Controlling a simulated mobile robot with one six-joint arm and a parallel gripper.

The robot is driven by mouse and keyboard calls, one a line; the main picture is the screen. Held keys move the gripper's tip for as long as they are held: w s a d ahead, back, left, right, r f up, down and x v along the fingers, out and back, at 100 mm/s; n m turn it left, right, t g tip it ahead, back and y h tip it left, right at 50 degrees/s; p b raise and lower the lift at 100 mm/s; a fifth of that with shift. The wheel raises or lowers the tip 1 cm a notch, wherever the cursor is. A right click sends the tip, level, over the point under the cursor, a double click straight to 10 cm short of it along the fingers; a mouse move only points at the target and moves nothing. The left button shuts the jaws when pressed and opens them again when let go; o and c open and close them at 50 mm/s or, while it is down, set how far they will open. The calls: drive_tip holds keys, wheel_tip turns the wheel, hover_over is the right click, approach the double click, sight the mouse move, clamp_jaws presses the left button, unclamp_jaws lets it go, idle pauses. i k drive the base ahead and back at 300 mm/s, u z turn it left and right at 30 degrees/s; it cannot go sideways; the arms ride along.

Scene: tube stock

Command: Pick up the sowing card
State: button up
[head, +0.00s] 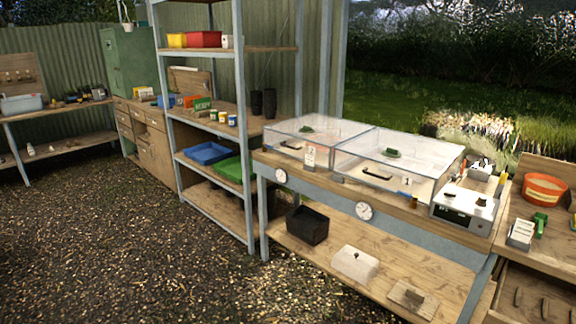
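I cannot tell for certain which thing is the sowing card. A white card marked 2 (311,157) stands at the front of the left clear-lidded case (283,148). A white card marked 1 (406,184) is at the front of the right clear-lidded case (372,176). Some small white upright pieces (521,231) stand in a grey holder on the right bench, too small to read. My gripper is not in view.
The cases stand on a wooden bench with a lower shelf (318,262) holding a black crate (307,226) and a white block (356,263). A white device (461,216) and orange tub (544,190) are at right. Gravel floor at left is clear.

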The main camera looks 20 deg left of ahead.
sight(308, 160)
drive_tip(key=u, duration=0.75)
drive_tip(key=k, duration=0.95)
drive_tip(key=i, duration=0.95)
drive_tip(key=u, duration=0.1)
